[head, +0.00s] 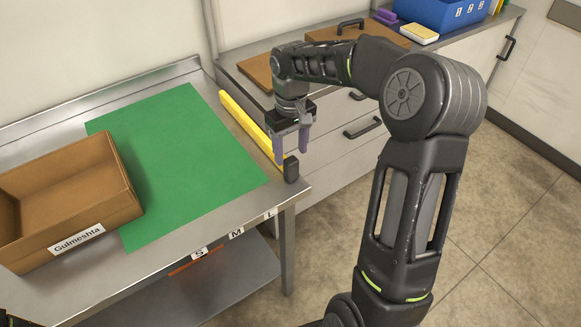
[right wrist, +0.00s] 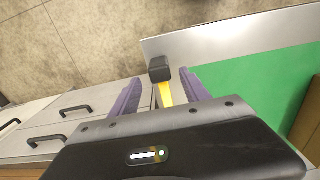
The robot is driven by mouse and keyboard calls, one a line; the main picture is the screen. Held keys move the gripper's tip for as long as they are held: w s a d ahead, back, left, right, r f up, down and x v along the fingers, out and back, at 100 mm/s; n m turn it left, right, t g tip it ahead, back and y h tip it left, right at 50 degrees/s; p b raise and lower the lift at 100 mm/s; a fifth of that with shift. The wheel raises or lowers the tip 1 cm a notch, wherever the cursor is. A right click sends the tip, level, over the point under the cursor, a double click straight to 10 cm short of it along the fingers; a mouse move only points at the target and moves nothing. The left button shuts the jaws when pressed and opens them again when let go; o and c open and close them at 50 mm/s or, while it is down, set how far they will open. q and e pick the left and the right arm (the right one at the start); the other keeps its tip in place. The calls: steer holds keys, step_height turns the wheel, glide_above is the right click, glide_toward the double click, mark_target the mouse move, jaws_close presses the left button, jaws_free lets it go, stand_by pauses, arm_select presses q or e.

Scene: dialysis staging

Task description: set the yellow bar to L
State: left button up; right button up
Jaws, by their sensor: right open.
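The yellow bar (head: 244,119) lies along the right side of the green mat, near the table's right edge. Its black end block (head: 291,168) is at the near end, to the right of the L label (head: 270,213) on the table's front edge. My right gripper (head: 291,152) is open, pointing down above the near part of the bar. In the right wrist view the yellow bar (right wrist: 166,94) and black block (right wrist: 160,69) show between the two purple fingers, with no visible grip. My left gripper is not in view.
The metal table carries a green mat (head: 190,150) and a cardboard box (head: 110,205) labelled Gulmeshta at left. The S (head: 199,253) and M (head: 236,232) labels lie left of L. A drawer cabinet (head: 345,150) stands beside the table, with a blue bin (head: 432,14) at its back.

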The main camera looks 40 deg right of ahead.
mark_target(291, 168)
step_height(291, 168, down, 7)
steer(key=shift+f, duration=0.1)
stand_by(0.3)
jaws_close()
stand_by(0.5)
stand_by(0.9)
